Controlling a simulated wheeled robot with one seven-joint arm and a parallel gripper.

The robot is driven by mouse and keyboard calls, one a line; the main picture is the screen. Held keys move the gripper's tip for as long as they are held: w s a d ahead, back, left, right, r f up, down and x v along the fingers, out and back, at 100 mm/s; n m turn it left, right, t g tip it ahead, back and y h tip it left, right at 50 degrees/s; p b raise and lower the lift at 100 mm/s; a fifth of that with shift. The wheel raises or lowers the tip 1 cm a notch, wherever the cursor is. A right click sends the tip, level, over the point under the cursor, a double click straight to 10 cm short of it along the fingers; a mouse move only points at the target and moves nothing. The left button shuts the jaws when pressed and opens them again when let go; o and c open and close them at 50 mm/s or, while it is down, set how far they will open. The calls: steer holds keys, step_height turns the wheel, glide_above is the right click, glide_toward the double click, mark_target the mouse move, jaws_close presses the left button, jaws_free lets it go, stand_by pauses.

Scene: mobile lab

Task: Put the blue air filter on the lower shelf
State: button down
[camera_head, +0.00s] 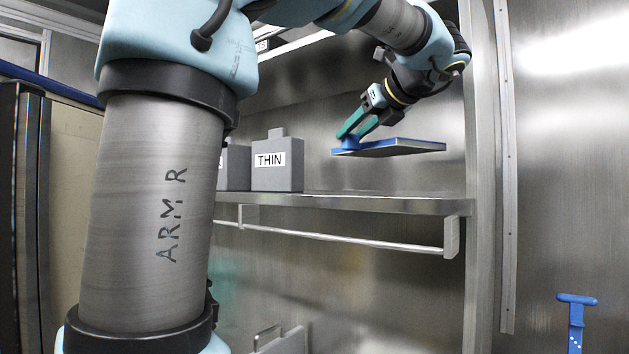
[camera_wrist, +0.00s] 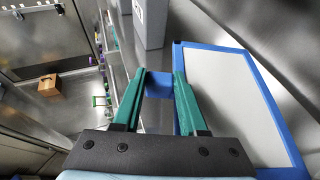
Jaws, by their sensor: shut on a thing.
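The blue air filter (camera_head: 395,146) is a flat panel with a blue frame and a pale grey face. In the head view it is held roughly level above the right part of the metal shelf (camera_head: 400,204), with a gap below it. My gripper (camera_head: 352,134) is shut on the blue tab at the filter's left end. In the wrist view the green fingers of my gripper (camera_wrist: 160,86) close on the blue tab, and the filter's pale face (camera_wrist: 228,85) extends to the right.
A grey container labelled THIN (camera_head: 277,172) stands on the shelf left of the filter, with another grey container (camera_head: 235,168) beside it. A rail (camera_head: 340,239) runs under the shelf edge. A metal upright (camera_head: 484,200) bounds the right side. The shelf's right part is clear.

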mark_target(395, 146)
step_height(395, 146, down, 9)
steer(key=shift+f+p, duration=0.1)
steer(key=shift+p, duration=0.3)
steer(key=shift+c, duration=2.2)
jaws_free()
steer(key=b+v, duration=0.2)
steer(key=v, duration=1)
steer(key=shift+s+a, duration=0.1)
